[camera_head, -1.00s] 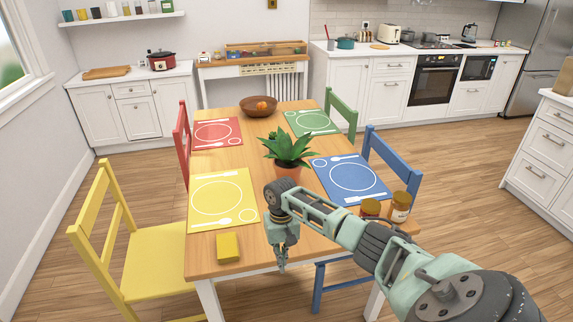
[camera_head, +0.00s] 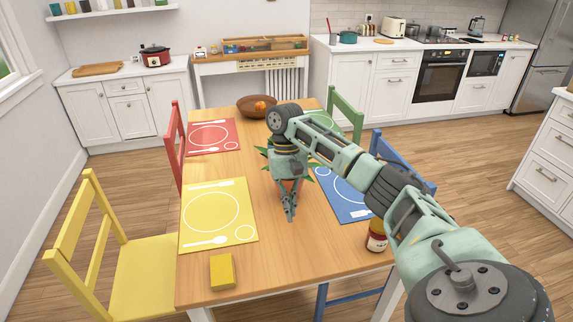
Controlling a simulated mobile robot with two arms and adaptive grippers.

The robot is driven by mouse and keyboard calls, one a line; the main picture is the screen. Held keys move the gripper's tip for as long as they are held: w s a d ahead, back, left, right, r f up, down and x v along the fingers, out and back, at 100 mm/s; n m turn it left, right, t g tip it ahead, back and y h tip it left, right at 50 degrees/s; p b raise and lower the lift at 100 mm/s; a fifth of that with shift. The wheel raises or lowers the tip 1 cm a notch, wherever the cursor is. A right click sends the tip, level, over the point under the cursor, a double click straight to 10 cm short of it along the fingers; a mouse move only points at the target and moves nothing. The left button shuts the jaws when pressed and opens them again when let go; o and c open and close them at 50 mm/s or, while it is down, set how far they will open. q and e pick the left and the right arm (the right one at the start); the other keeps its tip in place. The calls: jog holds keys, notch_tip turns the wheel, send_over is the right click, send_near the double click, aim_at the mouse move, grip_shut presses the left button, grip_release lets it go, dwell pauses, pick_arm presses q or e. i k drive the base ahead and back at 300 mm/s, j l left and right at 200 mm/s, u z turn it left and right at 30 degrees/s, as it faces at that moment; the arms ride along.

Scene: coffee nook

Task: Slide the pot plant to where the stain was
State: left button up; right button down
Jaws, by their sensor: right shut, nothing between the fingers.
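The pot plant, with green leaves (camera_head: 264,153) and an orange-brown pot, stands on the wooden table (camera_head: 240,160) near the middle. It is mostly hidden behind my right gripper (camera_head: 290,216). My right gripper is shut and empty, pointing down in front of the plant. I cannot tell whether it touches the pot. No stain shows on the visible tabletop. My left gripper is not in view.
A yellow placemat (camera_head: 215,211), a red one (camera_head: 208,137) and a blue one (camera_head: 340,201) lie around the plant. A yellow block (camera_head: 222,271) and a jar (camera_head: 377,235) are near the front edge. A brown bowl (camera_head: 257,106) stands behind. The front middle is clear.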

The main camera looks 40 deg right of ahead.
aim_at(288, 184)
jog(key=i+l, duration=0.8)
jog(key=l, duration=0.2)
jog(key=i+l, duration=0.4)
jog(key=l, duration=0.15)
